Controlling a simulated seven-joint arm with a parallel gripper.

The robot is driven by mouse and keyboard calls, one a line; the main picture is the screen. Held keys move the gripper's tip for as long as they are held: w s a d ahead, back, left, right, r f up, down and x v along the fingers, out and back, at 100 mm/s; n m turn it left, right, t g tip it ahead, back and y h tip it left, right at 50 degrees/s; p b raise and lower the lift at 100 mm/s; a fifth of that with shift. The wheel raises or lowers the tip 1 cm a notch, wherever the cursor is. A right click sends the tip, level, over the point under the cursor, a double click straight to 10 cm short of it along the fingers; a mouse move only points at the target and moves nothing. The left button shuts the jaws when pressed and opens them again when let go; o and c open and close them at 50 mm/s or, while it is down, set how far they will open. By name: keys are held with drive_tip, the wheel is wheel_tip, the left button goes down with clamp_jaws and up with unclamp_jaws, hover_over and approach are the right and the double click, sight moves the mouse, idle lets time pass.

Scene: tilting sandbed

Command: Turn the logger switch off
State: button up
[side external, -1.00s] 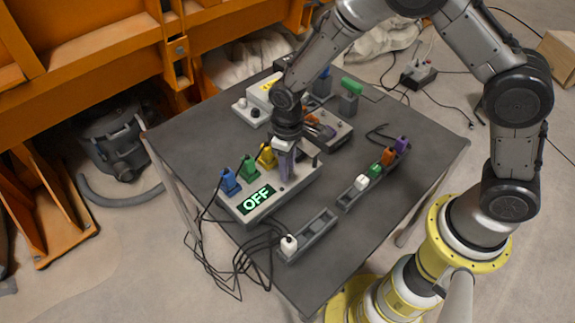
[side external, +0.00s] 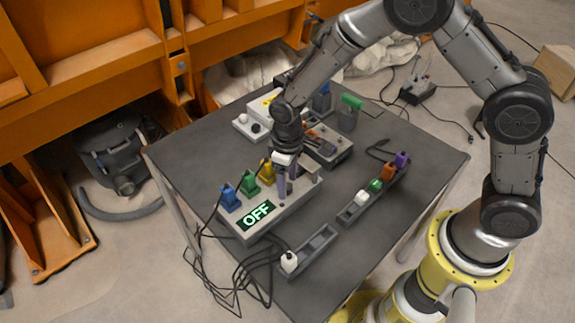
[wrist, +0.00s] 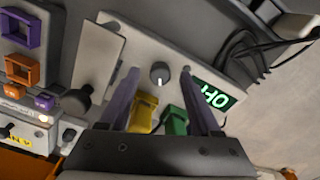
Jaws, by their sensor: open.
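The white box (side external: 240,231) on the table has a lit display (side external: 257,214) reading OFF. The display also shows in the wrist view (wrist: 213,96), partly behind a finger. A dark round knob (wrist: 160,73) with a white pointer mark is on the box's top panel. My gripper (wrist: 160,79) is open, with its two purplish fingers on either side of the knob in the picture. I cannot tell whether they touch it. In the side view my gripper (side external: 285,193) points down over the box, and the knob is hidden there.
Blue (side external: 229,199), green (side external: 250,184) and yellow (side external: 267,172) plugs line the box's left edge, with cables behind. A grey rail (side external: 345,218) with coloured plugs lies to the right. Another grey tray (side external: 321,243) holds a white plug in front. Other devices stand behind my gripper.

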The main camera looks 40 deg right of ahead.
wheel_tip(320, 180, up, 13)
drive_tip(key=shift+r, duration=0.2)
idle(0.4)
wheel_tip(320, 180, up, 6)
drive_tip(key=t, duration=0.2)
hover_over(288, 186)
drive_tip(key=d, duration=0.3)
drive_tip(key=s+d+r+m+t, duration=0.2)
drive_tip(key=s+d+r, duration=0.35)
drive_tip(key=r, duration=0.25)
drive_tip(key=s+d+f+m, duration=0.1)
drive_tip(key=s+d, duration=0.1)
drive_tip(key=s, duration=0.6)
drive_tip(key=s+d+f+m+t, duration=0.1)
drive_tip(key=s+d, duration=0.1)
drive_tip(key=s, duration=0.7)
drive_tip(key=shift+d+m+t, duration=0.25)
drive_tip(key=shift+m+t, duration=0.05)
